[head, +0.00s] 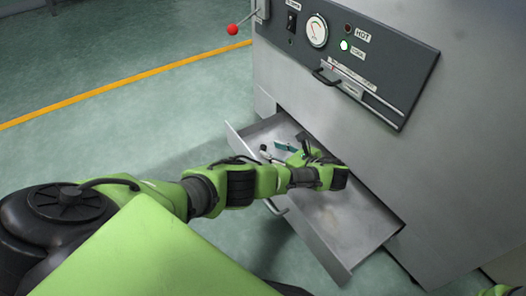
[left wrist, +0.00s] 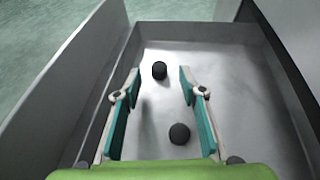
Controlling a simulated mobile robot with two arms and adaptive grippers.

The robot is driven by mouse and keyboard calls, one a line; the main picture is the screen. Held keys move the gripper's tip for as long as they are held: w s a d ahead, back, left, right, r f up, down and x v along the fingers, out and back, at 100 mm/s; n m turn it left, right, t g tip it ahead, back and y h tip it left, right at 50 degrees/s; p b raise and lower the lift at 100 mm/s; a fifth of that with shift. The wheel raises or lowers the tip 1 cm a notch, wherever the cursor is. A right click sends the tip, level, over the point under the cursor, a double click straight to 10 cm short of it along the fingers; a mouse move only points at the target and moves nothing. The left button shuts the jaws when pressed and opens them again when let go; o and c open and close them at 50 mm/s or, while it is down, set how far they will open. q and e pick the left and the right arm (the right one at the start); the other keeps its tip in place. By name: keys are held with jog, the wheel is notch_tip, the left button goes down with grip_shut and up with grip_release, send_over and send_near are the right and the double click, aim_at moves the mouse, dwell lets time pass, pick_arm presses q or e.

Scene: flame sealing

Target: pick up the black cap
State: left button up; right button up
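Two small black round pieces lie on the floor of an open metal drawer in the left wrist view. The farther black piece (left wrist: 159,70) looks like a short cylinder and shows between and slightly beyond my fingertips. The nearer black piece (left wrist: 179,133) looks rounder and lies lower in the picture, between the fingers. I cannot tell for sure which is the black cap. My left gripper (left wrist: 158,80) is open and empty, its teal-padded fingers spread and pointing into the drawer. In the head view my left gripper (head: 275,150) reaches over the drawer's far left part.
The drawer (head: 345,235) is pulled out of a large grey metal cabinet (head: 440,190), and its walls stand close around my left gripper. A dark control panel (head: 350,55) with a gauge is above. Green floor with a yellow line (head: 125,82) is clear at the left.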

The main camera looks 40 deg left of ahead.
aim_at(264, 148)
pick_arm(q)
jog(key=b+x, duration=0.2)
jog(key=x, duration=0.1)
jog(key=shift+a+f, duration=0.2)
jog(key=shift+f, duration=0.2)
jog(key=shift+a+b, duration=0.3)
jog(key=shift+b, duration=0.1)
jog(key=shift+r, duration=0.1)
jog(key=c, duration=0.9)
jog(key=shift+o, duration=0.2)
